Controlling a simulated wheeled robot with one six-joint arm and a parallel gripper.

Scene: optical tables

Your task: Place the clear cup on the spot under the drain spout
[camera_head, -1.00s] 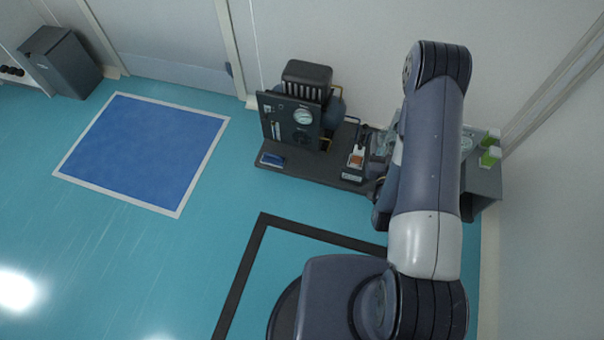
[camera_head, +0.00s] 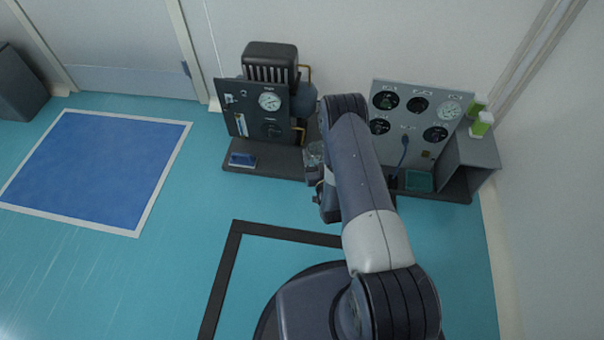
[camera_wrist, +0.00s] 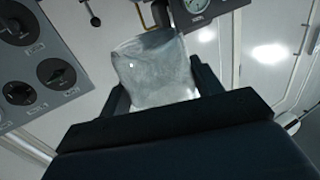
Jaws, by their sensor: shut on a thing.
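The clear cup (camera_wrist: 155,72) is held between the two fingers of my gripper (camera_wrist: 160,92) in the wrist view. It looks tilted in that picture and appears empty. In the head view my gripper (camera_head: 316,172) is partly hidden behind my arm, in front of the bench between the two panels. The cup (camera_head: 314,152) shows there only as a small pale shape. I cannot make out the drain spout or the spot under it with certainty; my arm covers part of that area.
A dark panel with a gauge (camera_head: 258,110) stands left of my arm. A grey panel with several dials (camera_head: 415,125) stands to the right, beside a grey box (camera_head: 470,160) topped with green-and-white containers (camera_head: 480,124). The floor with a blue mat (camera_head: 95,170) is open at left.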

